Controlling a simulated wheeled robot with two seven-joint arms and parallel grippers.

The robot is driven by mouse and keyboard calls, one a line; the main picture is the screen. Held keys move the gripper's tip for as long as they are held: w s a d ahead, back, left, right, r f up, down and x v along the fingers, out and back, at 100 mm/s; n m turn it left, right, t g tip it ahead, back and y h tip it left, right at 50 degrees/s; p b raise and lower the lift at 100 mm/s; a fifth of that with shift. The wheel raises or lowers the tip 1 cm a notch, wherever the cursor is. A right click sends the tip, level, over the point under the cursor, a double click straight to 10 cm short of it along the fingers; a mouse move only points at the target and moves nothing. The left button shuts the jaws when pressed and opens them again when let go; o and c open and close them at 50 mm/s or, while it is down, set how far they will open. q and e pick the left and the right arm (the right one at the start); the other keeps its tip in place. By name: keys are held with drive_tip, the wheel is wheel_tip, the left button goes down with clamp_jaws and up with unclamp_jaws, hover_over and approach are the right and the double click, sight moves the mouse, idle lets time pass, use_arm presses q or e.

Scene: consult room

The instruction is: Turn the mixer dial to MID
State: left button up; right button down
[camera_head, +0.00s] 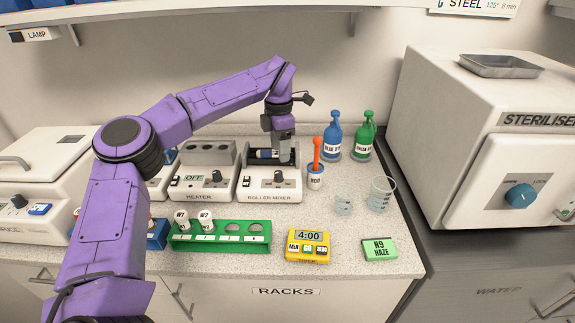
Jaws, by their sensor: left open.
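The roller mixer (271,196) is a white box on the counter, right of the heater. Its dial (279,177) is a dark knob on the sloped front, with a small switch to its left. The dial's pointer and marks are too small to read. A pale tube with a blue part (267,154) lies on the dark rollers. My left gripper (284,150) points down over the roller bed, above and behind the dial. It is open, and its fingertips are partly hard to make out. My right gripper is not in view.
The heater (202,190) reads OFF. The steriliser (470,130) is at right.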

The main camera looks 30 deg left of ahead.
sight(278, 173)
use_arm(q)
drive_tip(key=s+f, duration=0.2)
drive_tip(key=f, duration=0.1)
drive_tip(key=f+p, duration=0.1)
drive_tip(key=shift+s+a+f, duration=0.2)
drive_tip(key=shift+s+f, duration=0.05)
drive_tip(key=shift+s, duration=0.15)
drive_tip(key=w+f, duration=0.2)
drive_tip(key=shift+d+f, duration=0.1)
drive_tip(key=shift+f, duration=0.25)
drive_tip(key=shift+w+f, duration=0.2)
drive_tip(key=shift+f, duration=0.05)
drive_tip(key=shift+s+r, duration=0.25)
drive_tip(key=shift+s, duration=0.15)
drive_tip(key=shift+s+r, duration=0.15)
drive_tip(key=c, duration=0.5)
clamp_jaws()
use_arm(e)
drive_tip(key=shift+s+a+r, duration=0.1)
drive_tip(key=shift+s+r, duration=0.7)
